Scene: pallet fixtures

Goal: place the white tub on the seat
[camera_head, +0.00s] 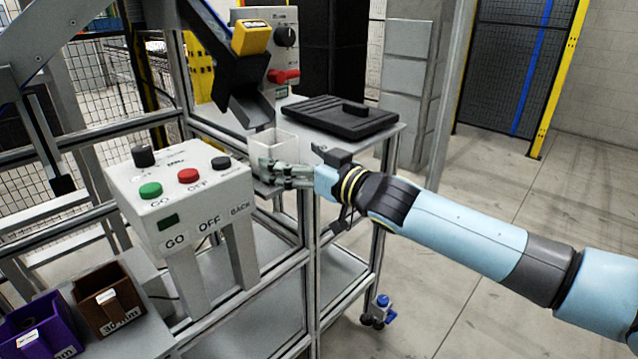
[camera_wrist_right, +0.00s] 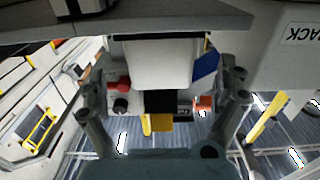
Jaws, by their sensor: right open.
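The white tub (camera_head: 272,143) stands upright beneath the mouth of a black chute (camera_head: 240,82) in the head view. My right gripper (camera_head: 268,171) is at the tub's near side, with its fingers low beside it. In the right wrist view, the tub (camera_wrist_right: 160,62) shows as a pale block between the spread fingers of my right gripper (camera_wrist_right: 160,88). The gripper is open, and I cannot tell whether a finger touches the tub. The tub's base is partly hidden by the fingers. I cannot make out which surface is the seat. My left gripper is out of view.
A black ribbed slab (camera_head: 340,117) lies on the grey shelf right of the tub. A button box (camera_head: 180,195) stands close on the left. Brown (camera_head: 108,300) and purple (camera_head: 40,328) bins sit at lower left. Open floor lies right of the frame.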

